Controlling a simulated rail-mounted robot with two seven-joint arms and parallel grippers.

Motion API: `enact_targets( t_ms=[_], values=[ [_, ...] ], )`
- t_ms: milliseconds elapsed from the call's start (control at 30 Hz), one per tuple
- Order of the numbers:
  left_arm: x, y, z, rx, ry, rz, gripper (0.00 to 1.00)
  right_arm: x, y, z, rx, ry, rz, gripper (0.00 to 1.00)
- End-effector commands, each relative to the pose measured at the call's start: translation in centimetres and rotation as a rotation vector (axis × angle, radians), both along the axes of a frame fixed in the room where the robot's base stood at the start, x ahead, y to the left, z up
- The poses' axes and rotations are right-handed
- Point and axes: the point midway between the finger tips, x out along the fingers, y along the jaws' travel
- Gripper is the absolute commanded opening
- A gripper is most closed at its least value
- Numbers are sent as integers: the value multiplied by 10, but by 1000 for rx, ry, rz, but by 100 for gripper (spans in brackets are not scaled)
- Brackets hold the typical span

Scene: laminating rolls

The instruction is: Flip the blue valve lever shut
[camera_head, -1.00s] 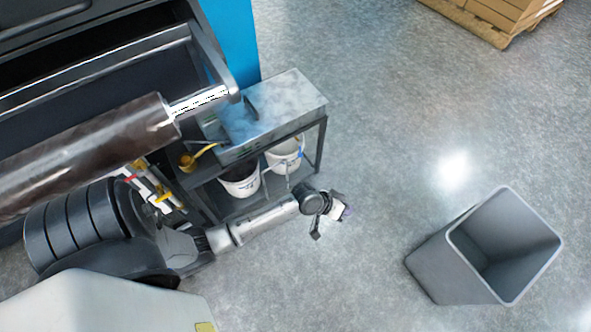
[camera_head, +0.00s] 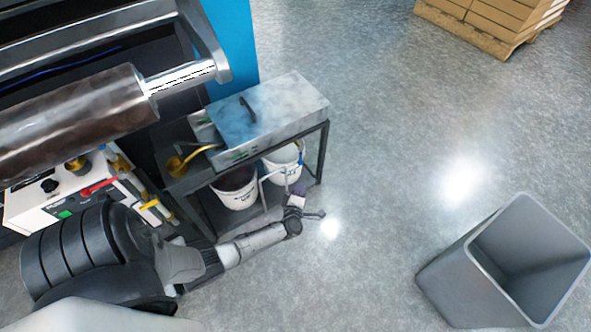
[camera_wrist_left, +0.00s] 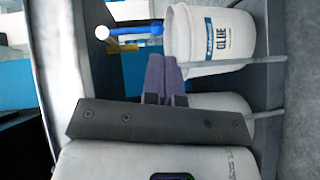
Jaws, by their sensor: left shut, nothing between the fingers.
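The blue valve lever (camera_wrist_left: 130,30) shows in the left wrist view, lying roughly crosswise just above my fingertips, with a pale round end at its left. In the head view a small blue part (camera_head: 300,158) shows beside the right white bucket and may be this lever. My left gripper (camera_head: 299,190) is at the front of the stand, close to the buckets. Its purple fingers (camera_wrist_left: 161,60) are together and empty, below the lever in the wrist view. I cannot tell whether they touch it. My right gripper is not in view.
A white glue bucket (camera_wrist_left: 208,45) is right of the fingers; a second bucket (camera_head: 236,188) stands on the dark stand (camera_head: 205,209) under a metal box (camera_head: 262,112). A large roller (camera_head: 70,120) is at left. A grey bin (camera_head: 460,275) and open floor lie right.

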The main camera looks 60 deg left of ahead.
Motion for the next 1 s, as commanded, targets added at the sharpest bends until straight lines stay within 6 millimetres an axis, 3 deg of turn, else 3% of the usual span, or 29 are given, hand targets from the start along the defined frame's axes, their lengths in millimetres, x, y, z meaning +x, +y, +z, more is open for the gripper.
enact_targets(
  t_ms=[233,600,767,1000],
  values=[
    [-17,14,2,3,-50,121,0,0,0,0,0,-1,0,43],
    [-19,15,2,5,-56,134,0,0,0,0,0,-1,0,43],
    [-15,20,0,6,-57,134,0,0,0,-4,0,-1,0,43],
    [5,47,-6,7,-57,133,0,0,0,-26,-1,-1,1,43]
  ],
)
